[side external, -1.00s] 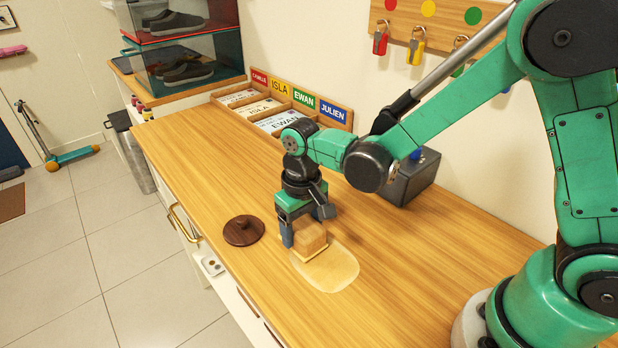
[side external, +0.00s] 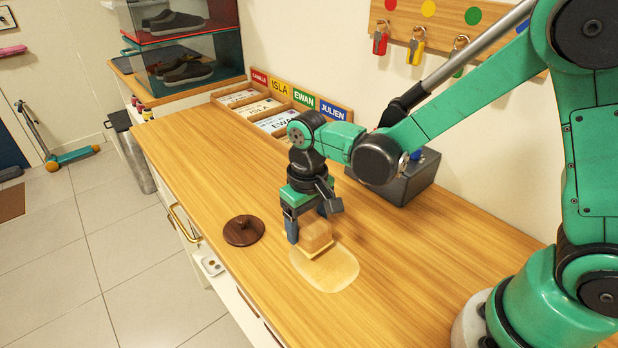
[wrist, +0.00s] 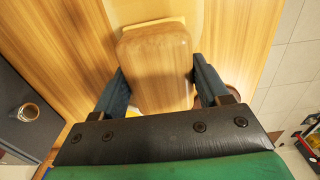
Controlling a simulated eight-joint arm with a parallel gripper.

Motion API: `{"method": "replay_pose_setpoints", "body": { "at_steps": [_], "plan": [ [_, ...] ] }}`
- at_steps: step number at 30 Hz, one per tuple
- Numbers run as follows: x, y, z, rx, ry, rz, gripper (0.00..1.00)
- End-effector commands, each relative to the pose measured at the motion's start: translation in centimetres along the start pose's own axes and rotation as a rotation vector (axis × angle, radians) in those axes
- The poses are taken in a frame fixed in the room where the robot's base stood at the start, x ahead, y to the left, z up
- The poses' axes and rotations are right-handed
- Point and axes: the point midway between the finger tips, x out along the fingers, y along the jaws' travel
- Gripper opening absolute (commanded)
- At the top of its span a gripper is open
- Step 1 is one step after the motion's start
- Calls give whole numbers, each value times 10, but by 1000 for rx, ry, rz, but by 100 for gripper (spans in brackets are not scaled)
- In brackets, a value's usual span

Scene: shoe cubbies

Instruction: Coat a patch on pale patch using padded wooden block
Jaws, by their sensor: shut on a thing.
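The pale patch (side external: 336,275) is a rounded, lighter area on the wooden counter. The padded wooden block (side external: 316,233) has a brown body with a thin pale pad under it. It is at the patch's far end, over or on its edge; I cannot tell whether the pad touches the surface. My gripper (side external: 308,231) is above the counter, shut on the block. In the wrist view the block (wrist: 156,65) sits between my two fingers (wrist: 156,88). Its pad shows at the top edge, with part of the pale patch (wrist: 140,10) beyond it. The block hides some of the patch.
A dark grey box (side external: 408,178) stands behind, near the wall. A name-card rack (side external: 290,100) is at the back.

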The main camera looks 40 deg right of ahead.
Motion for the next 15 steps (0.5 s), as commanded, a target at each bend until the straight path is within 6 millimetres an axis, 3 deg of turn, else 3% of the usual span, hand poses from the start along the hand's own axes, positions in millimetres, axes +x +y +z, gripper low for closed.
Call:
{"method": "replay_pose_setpoints", "body": {
  "at_steps": [10,15],
  "plan": [
    [0,0,32,-1,0,0,26],
    [0,0,14,0,0,0,26]
  ]
}}
